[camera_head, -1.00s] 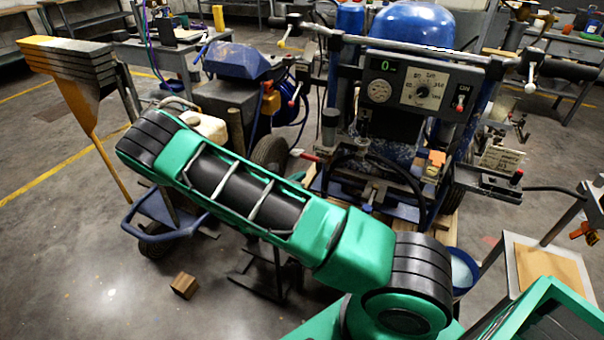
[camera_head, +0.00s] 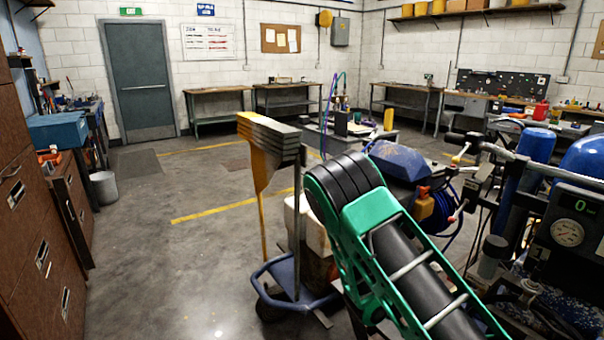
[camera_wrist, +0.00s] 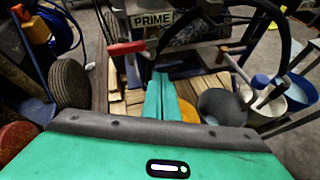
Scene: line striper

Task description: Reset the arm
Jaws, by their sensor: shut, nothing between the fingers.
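My gripper (camera_wrist: 160,82) shows in the wrist view with its two teal fingers together and nothing between them. It points at the lower part of the line striper, over a wooden pallet (camera_wrist: 125,103). A red-handled lever (camera_wrist: 128,47) is close to the left of the fingertips, below a PRIME label (camera_wrist: 152,18); contact cannot be told. In the head view my green and black arm reaches up from the lower right, and my gripper is not seen there. The line striper (camera_head: 570,240) stands at the right, cut by the picture edge.
A blue-framed cart (camera_head: 290,290) with a tall yellow-and-grey stack stands just left of my arm. Drawer cabinets (camera_head: 30,230) line the left edge. Floor between them is open toward the door (camera_head: 138,80). Buckets (camera_wrist: 296,92) stand right of my gripper.

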